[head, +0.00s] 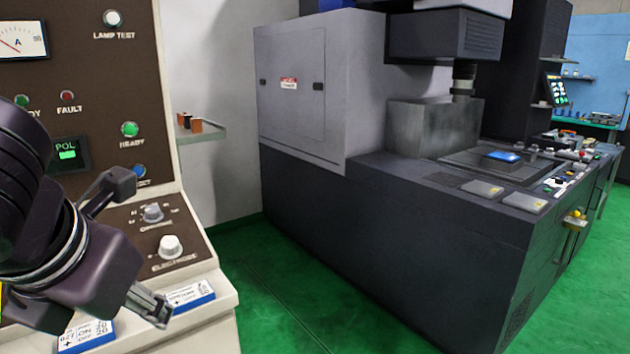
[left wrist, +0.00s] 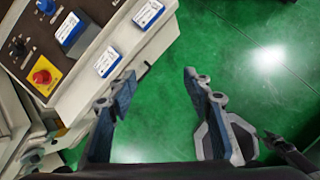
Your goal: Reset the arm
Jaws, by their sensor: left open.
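My left arm comes in from the left in the head view, in front of a brown and cream control panel (head: 110,70). My left gripper (head: 140,245) is beside the panel's lower knobs and above its front ledge. In the left wrist view the left gripper (left wrist: 158,82) has its two fingers spread apart. Nothing is between them; green floor (left wrist: 165,120) shows in the gap. The panel edge is to the left of the fingers there. My right gripper is in neither view.
Blue and white labelled blocks (head: 190,295) are on the panel's ledge close to the gripper. A red knob on a yellow plate (left wrist: 42,77) is on the panel. A large grey machine (head: 400,210) stands to the right. A small shelf (head: 205,132) is behind. Green floor (head: 285,290) between is clear.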

